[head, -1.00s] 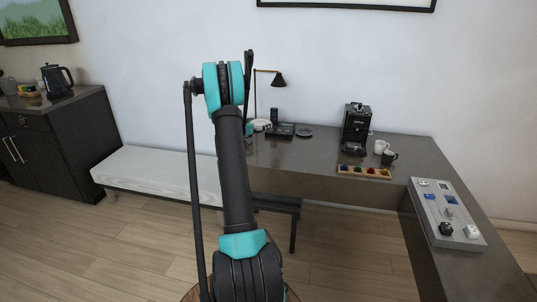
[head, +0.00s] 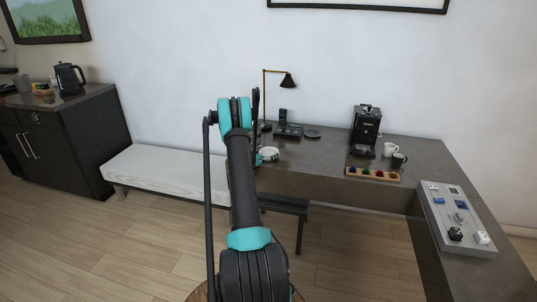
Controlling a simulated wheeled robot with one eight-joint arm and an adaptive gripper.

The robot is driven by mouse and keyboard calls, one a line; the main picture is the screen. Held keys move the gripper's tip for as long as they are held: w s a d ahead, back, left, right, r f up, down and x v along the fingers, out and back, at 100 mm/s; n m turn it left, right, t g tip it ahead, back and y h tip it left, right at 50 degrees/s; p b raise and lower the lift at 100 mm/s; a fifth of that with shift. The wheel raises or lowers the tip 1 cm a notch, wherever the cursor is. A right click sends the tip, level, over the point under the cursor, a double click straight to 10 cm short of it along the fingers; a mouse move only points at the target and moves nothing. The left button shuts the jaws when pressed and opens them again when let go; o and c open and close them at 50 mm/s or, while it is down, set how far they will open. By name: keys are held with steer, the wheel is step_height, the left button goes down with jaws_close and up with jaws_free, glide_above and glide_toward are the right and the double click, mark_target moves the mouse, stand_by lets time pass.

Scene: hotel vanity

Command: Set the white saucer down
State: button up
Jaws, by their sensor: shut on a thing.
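The white saucer (head: 270,153) shows just right of my arm, over the left end of the dark desk (head: 325,152). My gripper (head: 260,156) is shut on the saucer at its left side. Most of the gripper is hidden behind my arm, and its fingertips are too small to make out. I cannot tell whether the saucer touches the desk top or hangs a little above it.
A lamp (head: 265,95), a phone (head: 287,128) and a dark round dish (head: 312,134) stand behind the saucer. A coffee machine (head: 365,130), two mugs and a tray of capsules (head: 372,174) are further right. The desk between is clear.

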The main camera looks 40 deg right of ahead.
steer(key=shift+f, duration=0.35)
steer(key=o, duration=0.9)
steer(key=shift+c, duration=0.2)
steer(key=shift+a, duration=0.1)
